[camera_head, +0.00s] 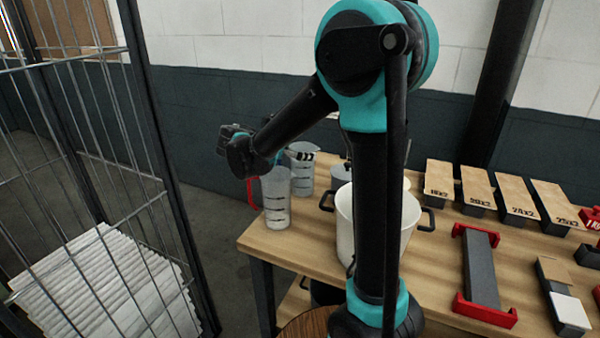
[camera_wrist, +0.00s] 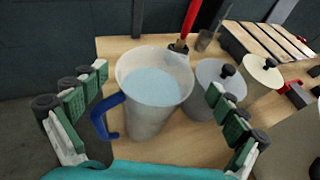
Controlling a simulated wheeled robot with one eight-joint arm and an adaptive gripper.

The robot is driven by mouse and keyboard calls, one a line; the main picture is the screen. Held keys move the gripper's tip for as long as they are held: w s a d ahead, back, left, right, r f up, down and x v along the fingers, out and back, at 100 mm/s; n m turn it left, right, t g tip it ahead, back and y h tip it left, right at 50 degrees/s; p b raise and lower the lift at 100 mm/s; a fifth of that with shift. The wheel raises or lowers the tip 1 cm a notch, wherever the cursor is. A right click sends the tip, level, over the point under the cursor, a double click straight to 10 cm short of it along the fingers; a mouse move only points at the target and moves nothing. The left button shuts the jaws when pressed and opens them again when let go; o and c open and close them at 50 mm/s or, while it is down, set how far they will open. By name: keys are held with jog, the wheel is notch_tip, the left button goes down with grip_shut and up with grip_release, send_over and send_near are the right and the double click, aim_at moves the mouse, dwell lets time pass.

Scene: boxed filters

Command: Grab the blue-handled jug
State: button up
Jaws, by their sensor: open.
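The blue-handled jug (camera_wrist: 150,108) stands upright on the wooden table in the wrist view, with its blue handle (camera_wrist: 108,116) on the left and pale blue inside its rim. My gripper (camera_wrist: 157,88) is open, with one finger pad to each side of the jug in the picture. I cannot tell whether either touches it. In the head view, the rear clear jug (camera_head: 302,166) appears to be this one, its handle hidden. My gripper (camera_head: 240,150) is partly hidden there by my arm, near a front clear jug (camera_head: 277,200) with a red handle (camera_head: 251,192).
Lidded canisters (camera_wrist: 208,95) stand right of the jug, and a red-handled tool (camera_wrist: 188,25) is behind it. A large white pot (camera_head: 346,222) stands beside my arm. Labelled boxes (camera_head: 439,178) and a red-ended holder (camera_head: 482,270) lie right. A wire cage (camera_head: 85,150) stands left.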

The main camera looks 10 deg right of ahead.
aim_at(309, 149)
jog(key=x, duration=0.5)
jog(key=shift+w+r, duration=0.1)
jog(key=shift+w, duration=0.2)
jog(key=shift+a, duration=0.1)
jog(key=c, duration=2.1)
